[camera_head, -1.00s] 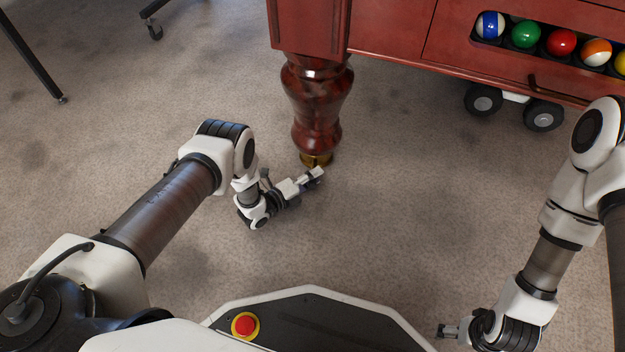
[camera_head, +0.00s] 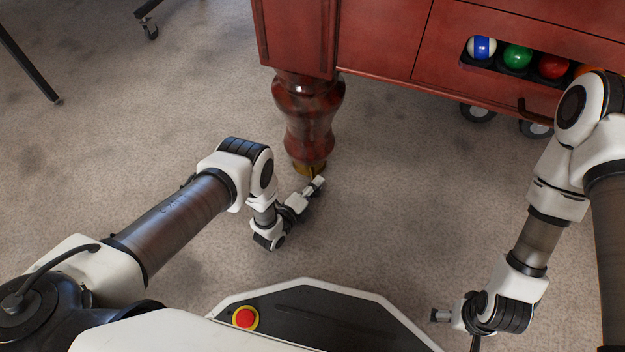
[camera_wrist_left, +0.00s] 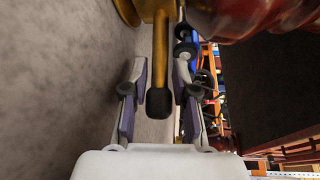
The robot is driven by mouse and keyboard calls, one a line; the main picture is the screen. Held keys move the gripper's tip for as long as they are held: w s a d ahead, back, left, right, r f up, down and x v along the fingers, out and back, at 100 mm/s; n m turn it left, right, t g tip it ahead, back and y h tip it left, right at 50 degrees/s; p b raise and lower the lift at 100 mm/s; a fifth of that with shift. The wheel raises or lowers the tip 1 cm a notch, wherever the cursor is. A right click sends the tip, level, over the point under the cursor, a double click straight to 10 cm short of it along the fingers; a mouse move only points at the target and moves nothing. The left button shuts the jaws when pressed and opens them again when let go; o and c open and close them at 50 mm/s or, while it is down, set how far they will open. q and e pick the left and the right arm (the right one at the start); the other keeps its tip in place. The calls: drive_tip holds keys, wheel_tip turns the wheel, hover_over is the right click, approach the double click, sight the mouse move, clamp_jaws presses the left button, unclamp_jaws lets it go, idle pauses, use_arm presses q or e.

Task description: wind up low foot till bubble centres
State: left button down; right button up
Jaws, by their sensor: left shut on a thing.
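The pool table (camera_head: 375,45) stands on a turned, dark red leg (camera_head: 308,115) with a brass foot (camera_head: 309,168) at the floor. The leg's red wood shows at the top right of the left wrist view (camera_wrist_left: 245,15). A brass bar (camera_wrist_left: 160,50) with a black tip sticks out from the foot. My left gripper (camera_head: 319,183) is low beside the foot, its fingers (camera_wrist_left: 159,72) shut on the bar from either side. My right gripper (camera_head: 438,315) is at the lower right, away from the table; its jaws are too small to read. No bubble level is visible.
Pool balls (camera_head: 517,57) sit in a tray in the table's side. Dark wheels (camera_head: 478,113) show beneath the table at the right. Black metal legs (camera_head: 30,55) stand at the upper left. The carpet around the foot is clear.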

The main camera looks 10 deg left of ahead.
use_arm(q)
drive_tip(key=c, duration=1.2)
unclamp_jaws()
drive_tip(key=v, duration=1.2)
drive_tip(key=shift+s, duration=0.1)
